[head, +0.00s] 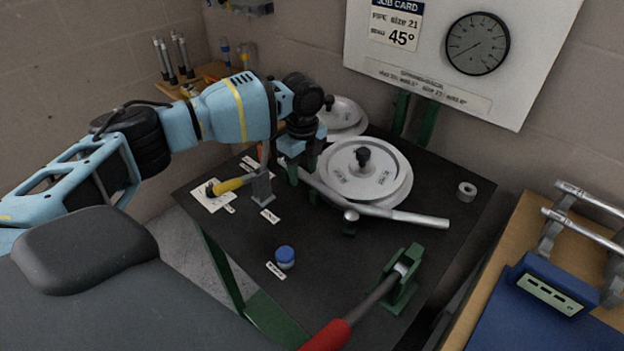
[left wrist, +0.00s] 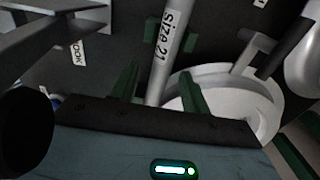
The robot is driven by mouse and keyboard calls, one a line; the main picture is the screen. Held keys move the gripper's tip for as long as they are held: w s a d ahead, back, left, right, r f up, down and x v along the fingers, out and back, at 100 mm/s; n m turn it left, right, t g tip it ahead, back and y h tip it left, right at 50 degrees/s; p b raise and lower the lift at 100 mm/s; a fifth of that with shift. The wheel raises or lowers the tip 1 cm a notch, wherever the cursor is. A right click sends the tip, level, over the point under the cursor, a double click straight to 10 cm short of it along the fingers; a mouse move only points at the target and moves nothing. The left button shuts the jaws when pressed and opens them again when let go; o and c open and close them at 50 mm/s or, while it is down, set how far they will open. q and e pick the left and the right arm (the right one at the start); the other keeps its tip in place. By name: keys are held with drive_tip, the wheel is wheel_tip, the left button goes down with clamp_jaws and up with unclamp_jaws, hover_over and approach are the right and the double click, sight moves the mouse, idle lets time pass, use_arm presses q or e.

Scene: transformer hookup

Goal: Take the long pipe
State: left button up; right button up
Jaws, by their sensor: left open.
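The long pipe (head: 408,216) is a grey metal tube on the dark bench, in front of the round bending dies. It looks bent near its middle in the head view. In the left wrist view the pipe (left wrist: 171,42) carries a "SIZE 21" label. My left gripper (head: 303,178) is over the pipe's far left part, pointing down. Its green fingers (left wrist: 160,88) are open, one on each side of the pipe, with gaps showing. Whether a finger touches the pipe is unclear. The pipe's left end is partly hidden by the gripper. My right gripper is not in view.
Light round dies (head: 368,168) stand behind the pipe. A yellow-handled lever (head: 232,184), a blue-capped jar (head: 285,256) and a red-handled lever (head: 330,333) are around it. A job card (head: 396,25) reads size 21, 45°. A blue case (head: 546,284) is at the right.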

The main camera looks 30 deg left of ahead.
sight(304, 171)
use_arm(q)
drive_tip(key=c, duration=1)
clamp_jaws()
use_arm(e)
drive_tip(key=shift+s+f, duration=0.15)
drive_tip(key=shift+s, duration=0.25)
use_arm(q)
drive_tip(key=shift+r, duration=0.1)
wheel_tip(304, 171, up, 10)
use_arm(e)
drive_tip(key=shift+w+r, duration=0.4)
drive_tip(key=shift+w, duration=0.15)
